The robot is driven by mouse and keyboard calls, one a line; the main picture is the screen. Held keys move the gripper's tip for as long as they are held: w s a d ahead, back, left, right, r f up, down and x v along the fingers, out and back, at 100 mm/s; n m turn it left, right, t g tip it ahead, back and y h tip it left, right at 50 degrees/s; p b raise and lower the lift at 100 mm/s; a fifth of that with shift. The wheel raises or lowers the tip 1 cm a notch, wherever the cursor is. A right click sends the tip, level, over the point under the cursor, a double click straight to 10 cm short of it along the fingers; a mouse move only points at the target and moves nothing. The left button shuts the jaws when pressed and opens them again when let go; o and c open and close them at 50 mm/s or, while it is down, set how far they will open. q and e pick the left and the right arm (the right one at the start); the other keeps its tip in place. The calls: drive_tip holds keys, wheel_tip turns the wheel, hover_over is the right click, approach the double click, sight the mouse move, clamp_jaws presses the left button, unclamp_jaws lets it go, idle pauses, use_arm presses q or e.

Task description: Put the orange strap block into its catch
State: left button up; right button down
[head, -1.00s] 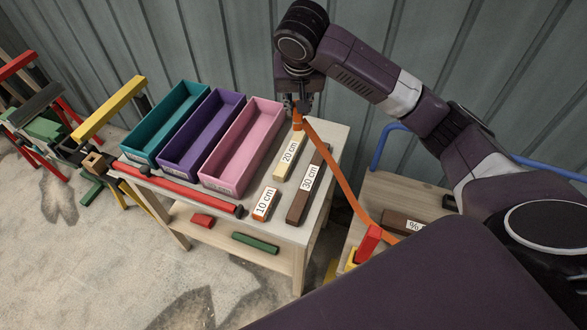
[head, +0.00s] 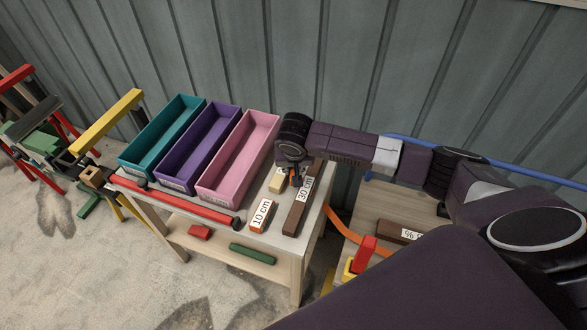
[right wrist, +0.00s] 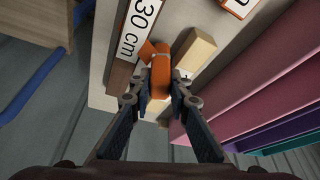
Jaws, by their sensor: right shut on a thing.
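My right gripper (head: 294,176) is low over the small table, beside the 20 cm and 30 cm blocks. In the right wrist view its fingers (right wrist: 160,92) are shut on the orange strap block (right wrist: 160,72). The block is just above or at the tabletop; I cannot tell if it touches. The orange strap (head: 345,226) shows right of the table and runs down to the lower right. The wrist hides part of the 20 cm block (head: 275,184). I cannot pick out the catch with certainty. My left gripper is not in view.
The 30 cm block (head: 298,212) and 10 cm block (head: 260,216) lie on the table (head: 282,243). Teal (head: 150,140), purple (head: 190,155) and pink (head: 225,165) trays stand left. A red-and-yellow piece (head: 365,252) stands on the right-hand stand. A corrugated wall is behind.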

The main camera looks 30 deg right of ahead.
drive_tip(key=shift+f, duration=0.4)
drive_tip(key=shift+f, duration=0.1)
drive_tip(key=c, duration=1.8)
unclamp_jaws()
